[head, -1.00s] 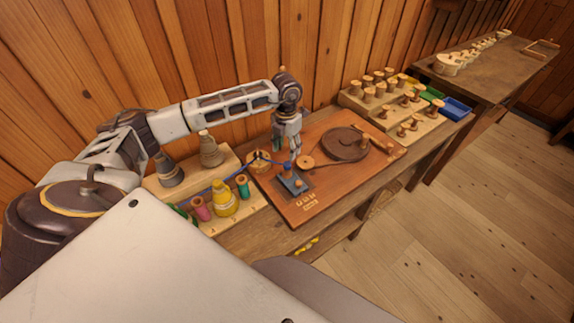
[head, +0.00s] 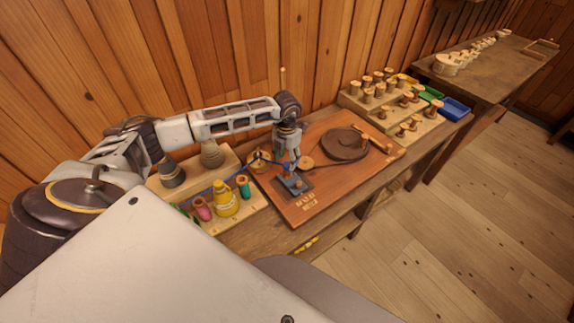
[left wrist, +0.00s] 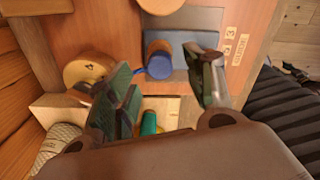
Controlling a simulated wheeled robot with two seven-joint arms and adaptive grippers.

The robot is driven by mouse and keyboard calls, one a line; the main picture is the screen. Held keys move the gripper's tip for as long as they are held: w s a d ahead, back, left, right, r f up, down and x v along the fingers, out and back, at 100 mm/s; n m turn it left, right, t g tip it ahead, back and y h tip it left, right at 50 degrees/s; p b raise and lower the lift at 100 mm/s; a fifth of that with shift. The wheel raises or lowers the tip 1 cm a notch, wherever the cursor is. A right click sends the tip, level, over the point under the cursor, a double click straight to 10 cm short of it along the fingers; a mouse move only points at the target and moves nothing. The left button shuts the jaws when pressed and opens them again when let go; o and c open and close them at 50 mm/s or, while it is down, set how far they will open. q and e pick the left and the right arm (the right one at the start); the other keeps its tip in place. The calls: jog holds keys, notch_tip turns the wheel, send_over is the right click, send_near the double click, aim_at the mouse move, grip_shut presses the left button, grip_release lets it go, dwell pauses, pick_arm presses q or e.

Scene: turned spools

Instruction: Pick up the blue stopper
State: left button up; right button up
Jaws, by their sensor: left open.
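A small round blue piece with a wooden top, which looks like the blue stopper (left wrist: 159,64), sits at the edge of a blue-grey block (left wrist: 195,48) in the left wrist view. In the head view the block (head: 294,186) lies on the reddish-brown board, and my fingers partly hide the round piece. My left gripper (head: 289,166) points down just above it. In the left wrist view the open fingers (left wrist: 168,80) stand either side of the area just in front of the blue piece, with nothing between them. My right gripper does not show.
A blue cord runs to the blue piece past a wooden disc (head: 258,161). Yellow (head: 225,201), pink and green spools stand to the left. A large dark disc (head: 345,145) lies on the board (head: 335,183). A stepped rack of wooden spools is further right.

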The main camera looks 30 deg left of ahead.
pick_arm(q)
jog(key=shift+f, duration=1.15)
jog(key=shift+c, duration=0.3)
jog(key=c, duration=0.8)
